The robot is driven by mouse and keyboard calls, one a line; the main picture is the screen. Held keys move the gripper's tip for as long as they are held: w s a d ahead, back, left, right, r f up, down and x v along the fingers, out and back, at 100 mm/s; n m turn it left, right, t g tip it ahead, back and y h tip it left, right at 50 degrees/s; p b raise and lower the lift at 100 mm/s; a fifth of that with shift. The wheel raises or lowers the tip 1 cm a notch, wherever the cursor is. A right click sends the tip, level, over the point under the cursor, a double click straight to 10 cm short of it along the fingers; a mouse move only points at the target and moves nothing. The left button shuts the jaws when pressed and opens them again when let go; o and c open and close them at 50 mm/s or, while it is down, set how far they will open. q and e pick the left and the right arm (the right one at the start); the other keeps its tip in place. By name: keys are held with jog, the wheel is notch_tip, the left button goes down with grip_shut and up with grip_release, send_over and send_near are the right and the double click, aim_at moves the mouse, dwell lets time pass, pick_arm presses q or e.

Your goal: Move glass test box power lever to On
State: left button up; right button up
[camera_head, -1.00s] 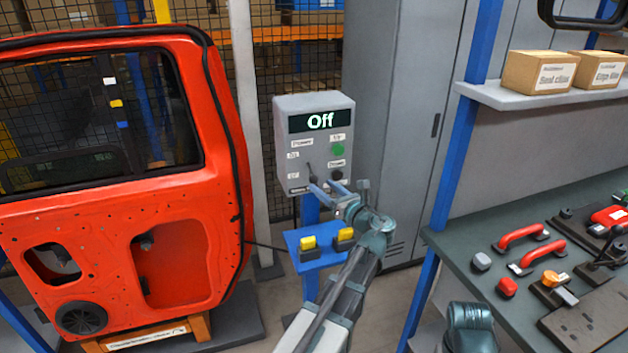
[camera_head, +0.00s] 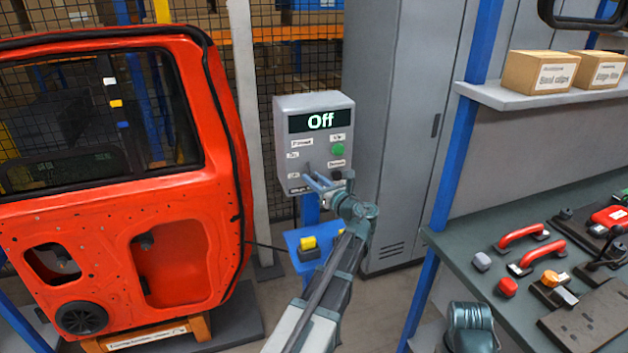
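The glass test box (camera_head: 284,125) is a grey box on a blue post. Its display (camera_head: 320,121) reads "Off". The power lever (camera_head: 307,168) is a small dark lever at the lower left of its front panel, and its lower part is hard to make out behind my fingertips. My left gripper (camera_head: 314,180) is in front of the panel's lower part, just below the lever. Its two fingers point at the panel with a small gap between them. I cannot tell whether they touch the lever.
A green button (camera_head: 337,150) is on the panel's right. A blue shelf (camera_head: 292,240) with a yellow-topped block (camera_head: 310,247) is below the box. An orange-red door (camera_head: 100,215) stands left, a grey cabinet (camera_head: 385,130) behind, and a workbench (camera_head: 465,240) with tools right.

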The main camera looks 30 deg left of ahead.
pick_arm(q)
grip_shut()
dwell(1.0)
